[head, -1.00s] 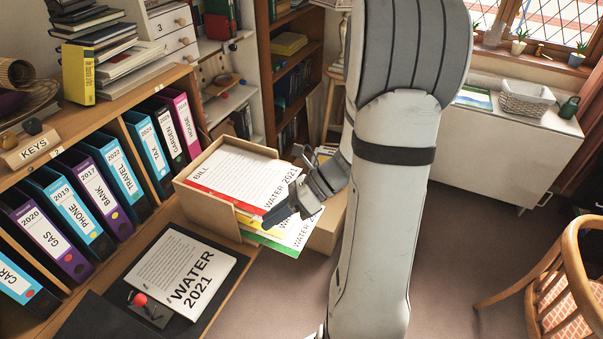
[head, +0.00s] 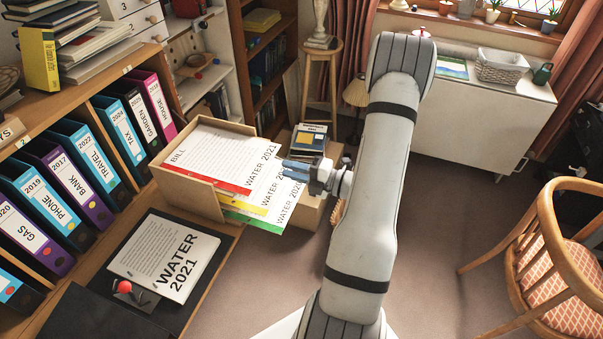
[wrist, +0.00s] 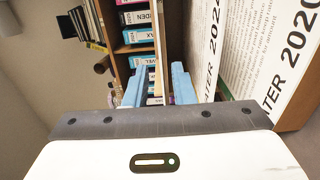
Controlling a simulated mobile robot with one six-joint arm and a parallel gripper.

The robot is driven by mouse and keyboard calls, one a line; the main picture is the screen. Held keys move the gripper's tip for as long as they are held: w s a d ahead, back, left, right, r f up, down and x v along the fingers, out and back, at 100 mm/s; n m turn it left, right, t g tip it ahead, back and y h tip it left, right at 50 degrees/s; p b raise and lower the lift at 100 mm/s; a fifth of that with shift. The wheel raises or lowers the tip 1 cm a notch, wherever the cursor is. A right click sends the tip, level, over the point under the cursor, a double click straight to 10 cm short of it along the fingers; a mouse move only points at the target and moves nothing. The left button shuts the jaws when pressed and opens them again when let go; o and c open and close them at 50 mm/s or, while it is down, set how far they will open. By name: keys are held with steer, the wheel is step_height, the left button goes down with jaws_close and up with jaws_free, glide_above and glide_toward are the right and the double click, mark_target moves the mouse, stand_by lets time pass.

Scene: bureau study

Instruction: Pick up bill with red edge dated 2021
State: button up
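The bill with the red edge (head: 222,158), printed BILL and WATER 2021, is the top sheet in the wooden tray (head: 180,193). Its right end sticks out past the tray. A yellow-edged bill (head: 246,207) and a green-edged bill (head: 253,222) lie fanned out below it. My gripper (head: 288,170) is at the right ends of these sheets, its blue fingers pointing left at them. In the wrist view the fingers (wrist: 155,88) stand apart, with a thin pale strip between them; I cannot tell if this is a bill's edge. A WATER 2020 sheet (wrist: 282,75) shows at right.
Several labelled binders (head: 92,170) stand on the shelf at left. A WATER 2021 booklet (head: 165,255) lies on a black board, with a red knob (head: 124,287) beside it. A cardboard box (head: 305,208) is behind my gripper. A wooden chair (head: 545,250) stands at right; the floor between is clear.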

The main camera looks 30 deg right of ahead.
steer(key=x, duration=0.4)
steer(key=shift+a+r, duration=0.1)
steer(key=shift+a, duration=0.05)
steer(key=shift+p+x, duration=0.4)
steer(key=shift+x, duration=0.45)
steer(key=shift+w, duration=0.1)
steer(key=shift+c, duration=0.5)
jaws_close()
steer(key=shift+r+p, duration=0.15)
steer(key=shift+p, duration=0.25)
